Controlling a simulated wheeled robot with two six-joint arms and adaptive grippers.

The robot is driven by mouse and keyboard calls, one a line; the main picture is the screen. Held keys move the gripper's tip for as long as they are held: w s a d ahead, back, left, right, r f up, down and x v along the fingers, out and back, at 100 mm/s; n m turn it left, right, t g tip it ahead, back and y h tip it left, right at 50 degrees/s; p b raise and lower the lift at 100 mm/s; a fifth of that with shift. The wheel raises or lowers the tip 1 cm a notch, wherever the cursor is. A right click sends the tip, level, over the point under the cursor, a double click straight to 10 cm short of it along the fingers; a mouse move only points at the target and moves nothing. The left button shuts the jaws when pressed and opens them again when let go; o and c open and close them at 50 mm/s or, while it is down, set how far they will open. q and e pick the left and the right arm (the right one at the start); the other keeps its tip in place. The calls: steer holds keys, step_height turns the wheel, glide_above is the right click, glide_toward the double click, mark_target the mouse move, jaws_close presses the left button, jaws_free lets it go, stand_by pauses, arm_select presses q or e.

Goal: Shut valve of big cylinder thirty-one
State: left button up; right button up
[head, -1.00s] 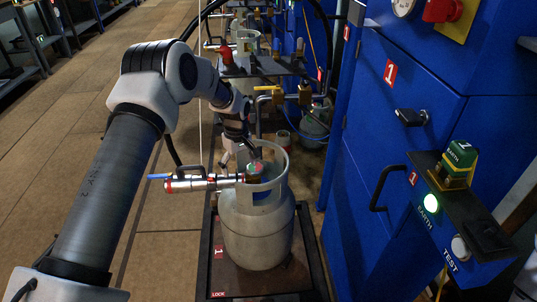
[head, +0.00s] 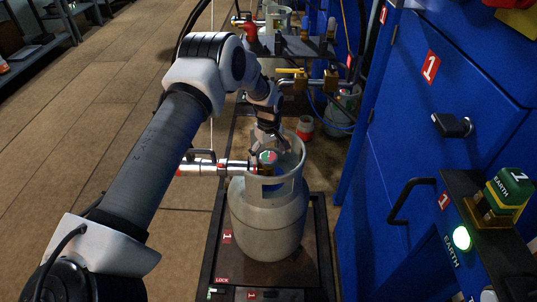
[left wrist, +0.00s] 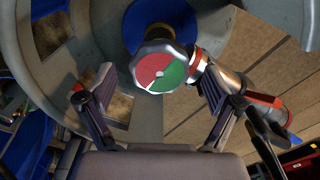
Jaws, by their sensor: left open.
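The big grey cylinder (head: 268,222) stands upright on a dark platform scale (head: 318,235) with a red tag reading 1. Its valve knob (head: 267,157), round with a red and green face, sits inside the collar at the top. A silver hose coupling (head: 215,168) joins the valve from the left. My left gripper (head: 266,138) is just behind and above the knob in the head view. In the left wrist view, its open fingers stand on either side of the knob (left wrist: 160,70), with gaps to it. I cannot tell the depth between fingertips and knob. My right gripper is out of view.
The cylinder's collar (left wrist: 40,60) curves close around the fingers. A blue cabinet (head: 400,150) with a black handle (head: 405,200) stands at the right. More scales and cylinders stand behind. The wooden floor (head: 90,130) at the left is open.

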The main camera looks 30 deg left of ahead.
arm_select(q)
steer(key=shift+c, duration=0.2)
steer(key=c, duration=1.1)
